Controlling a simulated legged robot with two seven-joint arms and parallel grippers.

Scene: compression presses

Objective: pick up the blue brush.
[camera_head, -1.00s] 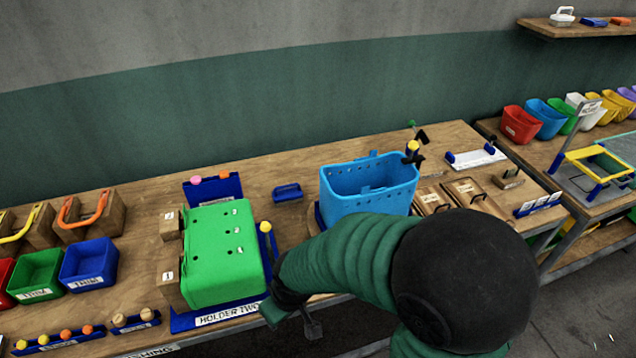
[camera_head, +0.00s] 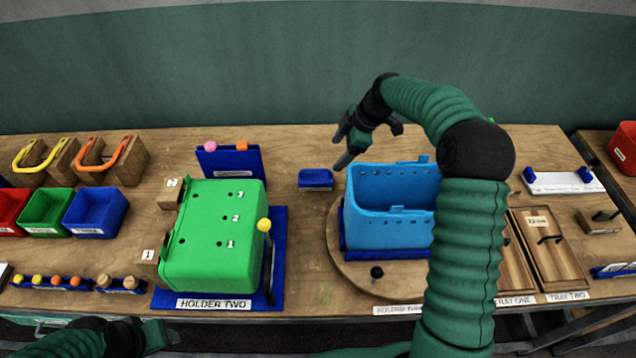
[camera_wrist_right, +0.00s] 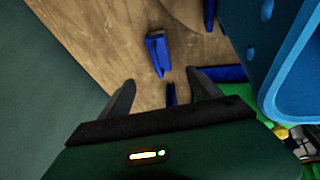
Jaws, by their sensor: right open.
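A small blue item (camera_head: 316,178) lies on the wooden table between the green holder and the blue bin. It looks like a shallow blue block, and I cannot tell for sure that it is the blue brush. In the right wrist view a small blue piece (camera_wrist_right: 157,52) lies on the wood beyond the fingertips. My right gripper (camera_head: 343,148) is open and empty, above the table just right of the blue item, not touching it. It also shows in the wrist view (camera_wrist_right: 160,82). My left gripper (camera_head: 155,335) is low at the front left edge, its jaws unclear.
The blue bin (camera_head: 390,225) stands on a round wooden base, close by my right arm. The green box (camera_head: 212,235) on a blue holder has a yellow-knobbed lever (camera_head: 265,228) at its right. A blue rack (camera_head: 230,163) stands behind. Wooden lids (camera_head: 550,250) lie right.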

